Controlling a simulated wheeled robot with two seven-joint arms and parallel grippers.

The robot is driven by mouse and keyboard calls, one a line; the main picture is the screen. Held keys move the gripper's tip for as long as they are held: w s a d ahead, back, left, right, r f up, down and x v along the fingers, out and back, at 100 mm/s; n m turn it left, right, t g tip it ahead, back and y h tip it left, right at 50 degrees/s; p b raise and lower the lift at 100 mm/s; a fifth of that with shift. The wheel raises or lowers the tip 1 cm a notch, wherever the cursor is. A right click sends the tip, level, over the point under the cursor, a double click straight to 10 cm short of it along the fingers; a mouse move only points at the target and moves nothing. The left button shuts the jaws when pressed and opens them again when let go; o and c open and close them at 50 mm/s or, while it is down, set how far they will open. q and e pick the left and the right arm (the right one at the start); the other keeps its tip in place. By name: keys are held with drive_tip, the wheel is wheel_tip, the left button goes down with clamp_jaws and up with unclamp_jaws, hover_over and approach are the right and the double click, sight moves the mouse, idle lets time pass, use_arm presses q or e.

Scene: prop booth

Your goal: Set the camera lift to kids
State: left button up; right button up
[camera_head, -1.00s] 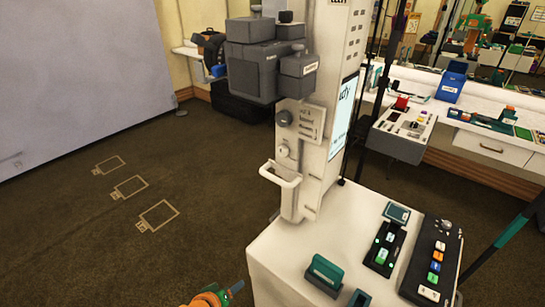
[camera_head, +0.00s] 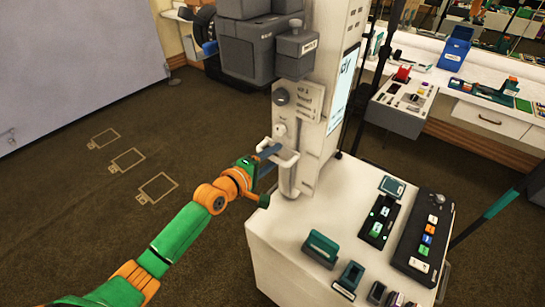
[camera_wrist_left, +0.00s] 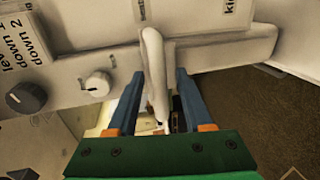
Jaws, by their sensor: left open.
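The camera lift is a white column (camera_head: 321,150) with a dark grey camera box (camera_head: 255,50) on its front. A white bail handle (camera_head: 292,160) sticks out low on its carriage; it also shows in the left wrist view (camera_wrist_left: 155,60). My left gripper (camera_head: 270,157) is at this handle. In the left wrist view its blue fingers (camera_wrist_left: 160,84) are open, one on each side of the handle. A dark knob (camera_wrist_left: 26,97) and a white knob (camera_wrist_left: 98,84) sit to the left. A label at the top edge reads "ki", cut off. My right gripper is out of view.
The white cabinet top (camera_head: 290,225) holds a teal-topped block (camera_head: 321,248), a small button box (camera_head: 380,220) and a black button panel (camera_head: 424,240). A side counter (camera_head: 480,95) stands behind at the right. The floor to the left is clear, with taped outlines (camera_head: 127,159).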

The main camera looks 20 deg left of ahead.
use_arm(q)
drive_tip(key=shift+s, duration=0.1)
drive_tip(key=shift+c, duration=1.3)
clamp_jaws()
